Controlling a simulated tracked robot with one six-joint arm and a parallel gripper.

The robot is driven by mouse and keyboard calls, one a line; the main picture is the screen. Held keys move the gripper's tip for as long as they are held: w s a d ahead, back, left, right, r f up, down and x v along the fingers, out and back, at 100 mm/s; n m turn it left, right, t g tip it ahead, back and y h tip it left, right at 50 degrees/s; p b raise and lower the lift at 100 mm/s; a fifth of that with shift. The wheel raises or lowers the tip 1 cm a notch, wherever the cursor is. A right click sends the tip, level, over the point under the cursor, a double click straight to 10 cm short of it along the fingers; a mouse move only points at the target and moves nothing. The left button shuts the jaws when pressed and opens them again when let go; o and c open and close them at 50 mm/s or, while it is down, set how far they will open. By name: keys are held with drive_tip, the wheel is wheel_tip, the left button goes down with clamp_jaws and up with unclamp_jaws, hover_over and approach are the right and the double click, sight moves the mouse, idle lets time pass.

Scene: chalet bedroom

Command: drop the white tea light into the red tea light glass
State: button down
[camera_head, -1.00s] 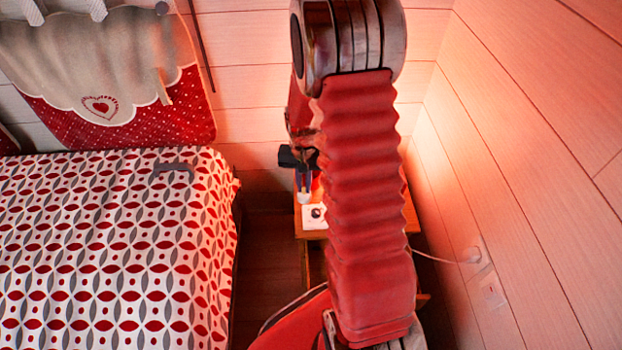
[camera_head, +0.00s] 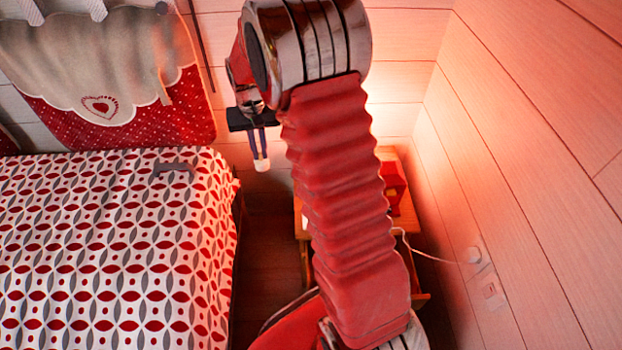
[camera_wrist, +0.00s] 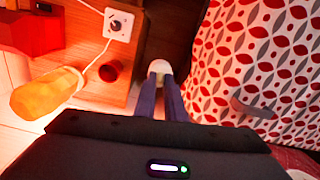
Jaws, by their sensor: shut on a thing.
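My gripper (camera_head: 261,158) is shut on the white tea light (camera_head: 262,166), which sits at its fingertips. In the wrist view the tea light (camera_wrist: 160,68) shows at the ends of the two dark fingers (camera_wrist: 161,78). It appears over the dark gap between the wooden bedside table and the bed. The red tea light glass (camera_wrist: 112,70) stands on the table to the left of the tea light, apart from it, with its open top visible. In the head view my arm hides the glass.
The patterned bed (camera_head: 110,250) lies to the left in the head view. A white cable (camera_head: 435,257) runs to the right wall.

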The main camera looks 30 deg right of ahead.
drive_tip(key=w+d+f+m, duration=0.1)
drive_tip(key=d+f+m, duration=0.2)
drive_tip(key=d+m, duration=0.7)
drive_tip(key=d+f+m, duration=0.3)
drive_tip(key=d+m, duration=0.7)
drive_tip(key=m, duration=0.3)
drive_tip(key=shift+w+d+f, duration=0.3)
drive_tip(key=shift+w+f, duration=0.05)
drive_tip(key=shift+w, duration=0.05)
drive_tip(key=shift+f, duration=3)
